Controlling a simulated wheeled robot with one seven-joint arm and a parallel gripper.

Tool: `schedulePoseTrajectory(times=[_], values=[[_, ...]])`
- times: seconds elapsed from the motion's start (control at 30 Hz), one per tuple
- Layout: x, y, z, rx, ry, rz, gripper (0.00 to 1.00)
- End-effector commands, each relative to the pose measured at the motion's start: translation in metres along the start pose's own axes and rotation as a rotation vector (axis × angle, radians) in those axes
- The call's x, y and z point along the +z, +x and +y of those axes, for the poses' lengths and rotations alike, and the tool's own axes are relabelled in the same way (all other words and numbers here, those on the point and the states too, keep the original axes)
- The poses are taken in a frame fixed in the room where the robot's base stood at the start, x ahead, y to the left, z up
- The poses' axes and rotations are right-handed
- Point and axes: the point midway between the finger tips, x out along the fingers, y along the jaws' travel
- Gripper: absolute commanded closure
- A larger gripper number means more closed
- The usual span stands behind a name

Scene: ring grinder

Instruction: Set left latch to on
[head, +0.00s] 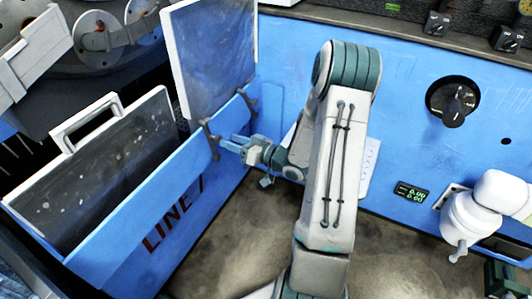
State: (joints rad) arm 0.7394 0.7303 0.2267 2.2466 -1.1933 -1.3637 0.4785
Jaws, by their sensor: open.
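Two dark latches stand on the top edge of the blue front panel (130,235), below a raised window panel (213,60). The left latch (211,142) stands at the left, and the right latch (248,101) is further right and back. My gripper (228,143) is open, its blue fingers pointing left at the left latch. The fingertips are very close to it; I cannot tell whether they touch it. I see nothing held between the fingers. The small size hides the latch's exact turn.
A window panel with a white handle (100,122) sits at the left behind the blue panel. A blue control wall has a black rotary knob (453,101) and a small green display (412,192). A white jointed device (472,218) sticks out at the right. Brownish floor lies below.

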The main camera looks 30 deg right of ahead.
Motion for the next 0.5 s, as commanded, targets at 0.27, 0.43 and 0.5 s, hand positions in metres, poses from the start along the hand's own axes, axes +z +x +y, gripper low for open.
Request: schedulePoseTrajectory(times=[0.27,0.43,0.5], values=[[-0.001,-0.02,0.001,0.002,0.0,0.001,0.55],[0.0,-0.033,0.001,0.003,0.0,0.0,0.55],[-0.001,-0.037,0.001,0.003,0.0,0.0,0.55]])
